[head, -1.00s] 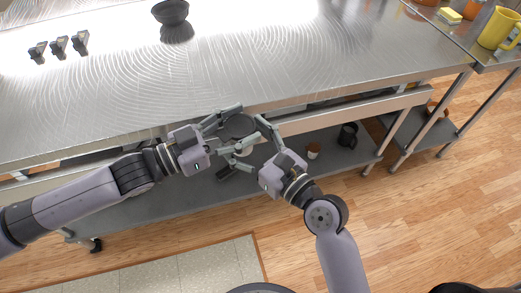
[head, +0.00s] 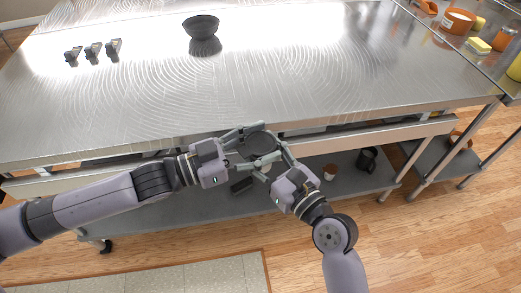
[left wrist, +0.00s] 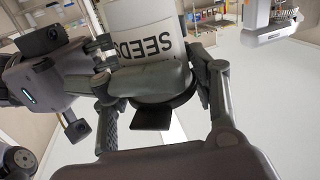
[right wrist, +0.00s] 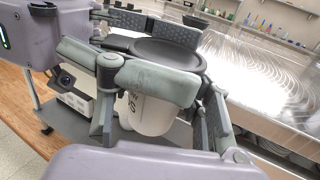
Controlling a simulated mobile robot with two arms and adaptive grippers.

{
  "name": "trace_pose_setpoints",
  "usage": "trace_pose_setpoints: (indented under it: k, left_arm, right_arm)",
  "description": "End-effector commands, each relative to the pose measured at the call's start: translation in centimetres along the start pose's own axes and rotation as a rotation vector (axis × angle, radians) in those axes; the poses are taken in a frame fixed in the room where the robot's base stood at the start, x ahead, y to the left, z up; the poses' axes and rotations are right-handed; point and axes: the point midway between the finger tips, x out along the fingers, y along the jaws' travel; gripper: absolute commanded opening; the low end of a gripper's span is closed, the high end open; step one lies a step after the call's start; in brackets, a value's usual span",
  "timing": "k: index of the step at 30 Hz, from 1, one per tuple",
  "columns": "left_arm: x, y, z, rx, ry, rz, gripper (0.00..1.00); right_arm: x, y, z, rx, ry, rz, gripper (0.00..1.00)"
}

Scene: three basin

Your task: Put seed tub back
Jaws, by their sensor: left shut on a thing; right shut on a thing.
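The seed tub is white with a dark round lid (head: 261,144) and is held upright in front of the steel table's near edge. Its SEEDS lettering shows upside down on the white wall in the left wrist view (left wrist: 145,22). The white wall shows under the lid in the right wrist view (right wrist: 148,113). My left gripper (head: 254,146) is shut on the tub from the left. My right gripper (head: 270,157) is shut on it from the right. The fingers hide parts of the tub's sides.
The steel table (head: 300,80) has a wide clear middle. A black bowl (head: 201,28) and several dark small fixtures (head: 94,50) stand on it. The lower shelf (head: 210,206) holds a dark mug (head: 366,160) and a small jar (head: 329,172). A yellow sponge (head: 478,45) lies on the right-hand counter.

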Motion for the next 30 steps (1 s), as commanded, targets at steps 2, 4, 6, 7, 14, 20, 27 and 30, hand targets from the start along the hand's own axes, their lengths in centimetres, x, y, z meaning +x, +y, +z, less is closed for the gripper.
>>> trace_pose_setpoints:
  k: [2, 4, 6, 7, 14, 20, 27, 30]
  left_arm:
    - [0.03, 0.00, -0.09, 0.001, 0.002, 0.000, 0.20]
    - [0.03, 0.00, -0.09, 0.001, 0.002, 0.000, 0.20]
    - [0.03, 0.00, -0.09, 0.001, 0.002, 0.000, 0.20]
    - [0.03, 0.00, -0.09, 0.001, 0.002, 0.000, 0.20]
    - [0.04, 0.00, -0.10, 0.001, 0.002, 0.000, 0.59]
    - [0.03, -0.01, -0.06, 0.000, 0.001, 0.000, 0.72]
    - [0.01, -0.01, -0.02, 0.000, 0.000, 0.000, 0.77]
    - [0.00, -0.01, -0.01, 0.000, 0.000, 0.000, 0.77]
  right_arm:
    - [0.02, 0.16, 0.00, 0.001, 0.001, 0.004, 0.33]
    - [0.02, 0.18, 0.00, 0.001, 0.001, 0.005, 0.28]
    - [0.02, 0.20, 0.00, 0.001, 0.001, 0.005, 0.24]
    - [0.02, 0.21, 0.00, 0.001, 0.001, 0.005, 0.22]
    - [0.04, 0.25, 0.09, 0.001, -0.001, 0.006, 0.12]
    - [0.03, 0.17, 0.09, 0.001, -0.001, 0.004, 0.12]
    - [0.02, 0.12, 0.09, 0.001, -0.002, 0.003, 0.12]
    - [0.02, 0.11, 0.09, 0.001, -0.002, 0.003, 0.12]
